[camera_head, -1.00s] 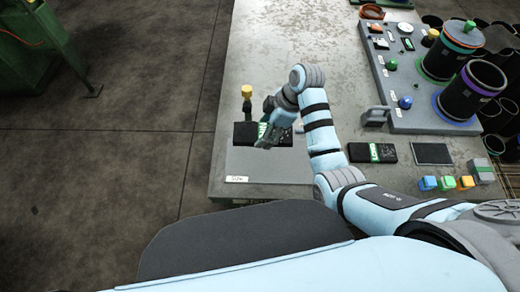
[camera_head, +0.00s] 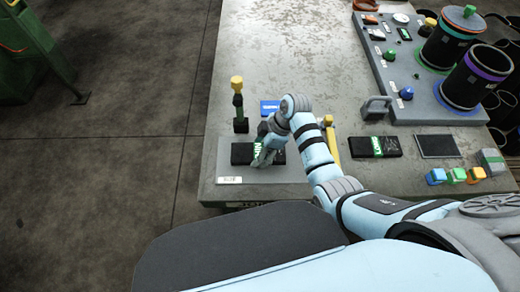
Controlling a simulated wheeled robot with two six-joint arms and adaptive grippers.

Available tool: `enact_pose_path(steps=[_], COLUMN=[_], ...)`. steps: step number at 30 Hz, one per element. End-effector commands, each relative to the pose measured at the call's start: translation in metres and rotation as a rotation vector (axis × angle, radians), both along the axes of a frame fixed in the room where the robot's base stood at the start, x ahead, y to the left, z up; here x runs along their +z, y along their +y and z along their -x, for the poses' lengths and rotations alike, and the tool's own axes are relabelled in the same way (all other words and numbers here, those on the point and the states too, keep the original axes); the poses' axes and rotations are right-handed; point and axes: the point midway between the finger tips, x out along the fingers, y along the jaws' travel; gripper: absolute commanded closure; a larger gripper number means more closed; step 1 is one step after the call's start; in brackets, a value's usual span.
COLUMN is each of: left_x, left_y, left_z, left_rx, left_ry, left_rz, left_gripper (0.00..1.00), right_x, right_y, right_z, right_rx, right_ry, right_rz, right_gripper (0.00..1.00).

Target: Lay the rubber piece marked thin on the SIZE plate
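A flat black rubber piece with a green label (camera_head: 241,154) lies at or just over the grey plate (camera_head: 208,168) at the table's front left corner. The plate has a small white label whose word is too small to read now. The piece's marking is also unreadable. My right gripper (camera_head: 262,158) points down over the middle of this piece, its fingers closed around it and partly hiding the label. Whether the piece rests fully on the plate is hard to tell. A second black piece with a green label (camera_head: 362,147) lies to the right, apart from my arm. My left gripper is out of view.
A dark stand with a yellow top (camera_head: 237,83) rises behind the plate. A blue item (camera_head: 270,107) and a yellow bar (camera_head: 332,148) are near my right arm. A dark plate (camera_head: 438,146), small coloured blocks (camera_head: 456,175) and a grey board with black cylinders (camera_head: 428,112) are right.

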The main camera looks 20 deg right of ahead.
Motion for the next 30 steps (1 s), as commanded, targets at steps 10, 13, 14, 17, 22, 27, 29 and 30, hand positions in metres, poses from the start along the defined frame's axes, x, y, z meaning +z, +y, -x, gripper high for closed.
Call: enact_pose_path(steps=[10,13,14,17,22,27,29,30], left_x=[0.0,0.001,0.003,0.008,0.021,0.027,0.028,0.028], left_y=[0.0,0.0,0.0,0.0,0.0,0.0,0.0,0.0], left_z=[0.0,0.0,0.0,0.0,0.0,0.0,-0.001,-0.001], left_rx=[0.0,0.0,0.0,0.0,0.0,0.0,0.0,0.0], left_ry=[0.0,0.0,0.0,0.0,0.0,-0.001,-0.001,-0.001], left_rz=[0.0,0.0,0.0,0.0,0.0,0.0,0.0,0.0], left_gripper=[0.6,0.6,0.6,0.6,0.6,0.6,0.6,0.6], right_x=[0.001,0.003,0.005,0.02,0.065,0.102,0.11,0.113], right_y=[0.0,0.0,0.0,-0.007,-0.024,-0.039,-0.042,-0.044], right_z=[0.0,0.0,0.0,0.0,0.005,0.009,0.01,0.01], right_rx=[-0.001,-0.001,-0.001,-0.002,0.0,-0.001,-0.001,-0.001], right_ry=[0.0,-0.001,-0.001,-0.004,-0.006,-0.003,-0.002,-0.002], right_rz=[0.0,0.0,0.0,0.0,0.002,0.001,-0.001,-0.001], right_gripper=[0.18,0.18,0.18,0.18,0.18,0.18,0.18,0.18])
